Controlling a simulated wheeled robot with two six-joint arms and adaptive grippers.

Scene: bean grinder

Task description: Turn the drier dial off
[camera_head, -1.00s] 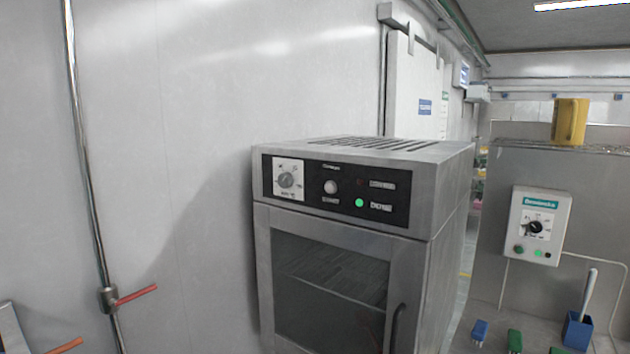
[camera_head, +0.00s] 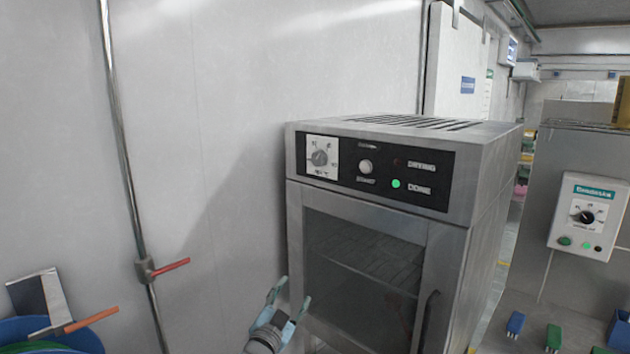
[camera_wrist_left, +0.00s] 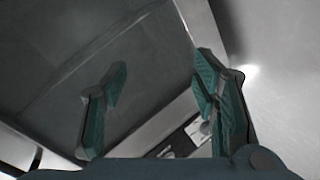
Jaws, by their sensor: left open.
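The drier is a metal cabinet (camera_head: 480,205) with a dark glass door and a black control panel (camera_head: 434,192). The drier dial (camera_head: 319,158) is a grey knob on a white plate at the left of the panel. My left gripper (camera_head: 290,302) is below the panel, in front of the door's lower left, open and empty. It is apart from the dial. In the left wrist view its two teal fingers (camera_wrist_left: 160,95) are spread, with the dark door glass behind and part of the panel with the white dial plate low between them. My right gripper is not in view.
A round button (camera_head: 366,167) and a lit green "DONE" light (camera_head: 396,184) are beside the dial. A pipe with a red-handled valve (camera_head: 171,265) runs up the left wall. A second control box (camera_head: 590,216) hangs at right. A blue bin (camera_head: 75,337) stands lower left.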

